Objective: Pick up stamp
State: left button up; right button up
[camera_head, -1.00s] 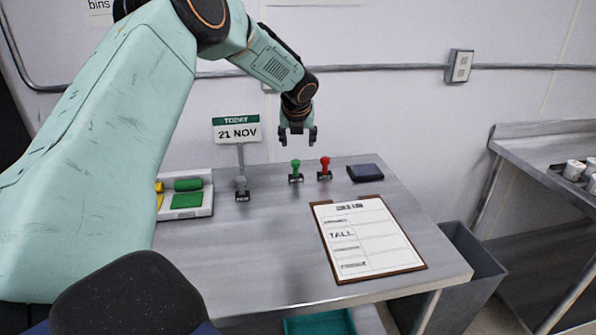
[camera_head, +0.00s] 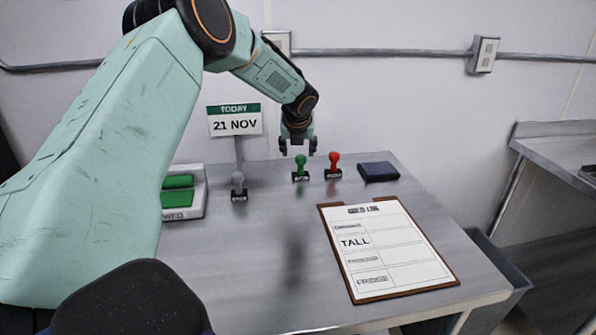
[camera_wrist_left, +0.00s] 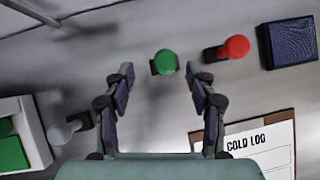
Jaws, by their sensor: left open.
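Three stamps stand upright in a row on the steel table (camera_head: 215,265): a grey one (camera_head: 238,187), a green one (camera_head: 300,167) and a red one (camera_head: 333,166). My left gripper (camera_head: 298,150) is open and empty, just above the green stamp in the head view. In the left wrist view the green stamp's round knob (camera_wrist_left: 166,62) shows between and beyond the two open fingers (camera_wrist_left: 160,88). The red stamp (camera_wrist_left: 233,47) is to its right and the grey stamp (camera_wrist_left: 66,131) to its left. My right gripper is not in view.
A dark ink pad (camera_head: 378,171) lies right of the red stamp. A clipboard (camera_head: 385,250) lies at the front right. A date sign (camera_head: 236,121) stands behind the grey stamp. A tray with green items (camera_head: 184,206) is at the left. The table's middle is clear.

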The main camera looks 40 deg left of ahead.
aim_at(301, 157)
pick_arm(q)
jog(key=w+f, duration=0.1)
jog(key=f, duration=0.1)
jog(key=shift+w+d+f, duration=0.15)
jog(key=shift+w+f, duration=0.25)
jog(key=shift+w+f+b, duration=0.1)
jog(key=shift+f+b, duration=0.2)
jog(key=shift+b, duration=0.05)
jog(key=shift+a+f, duration=0.6)
jog(key=shift+a, duration=0.15)
jog(key=shift+w+a+f, duration=0.15)
jog(key=shift+f, duration=0.05)
jog(key=shift+w, duration=0.1)
jog(key=shift+w+d, duration=0.1)
jog(key=shift+d, duration=0.1)
jog(key=shift+d+r, duration=0.2)
jog(key=shift+r, duration=0.05)
jog(key=shift+c, duration=1.3)
jog(key=shift+s+a+f, duration=0.15)
jog(key=shift+s+a, duration=0.05)
jog(key=shift+a, duration=0.15)
jog(key=c, duration=0.5)
jog(key=shift+w+d, duration=0.15)
jog(key=shift+d, duration=0.15)
jog(key=c, duration=0.4)
jog(key=shift+a, duration=0.15)
grip_shut()
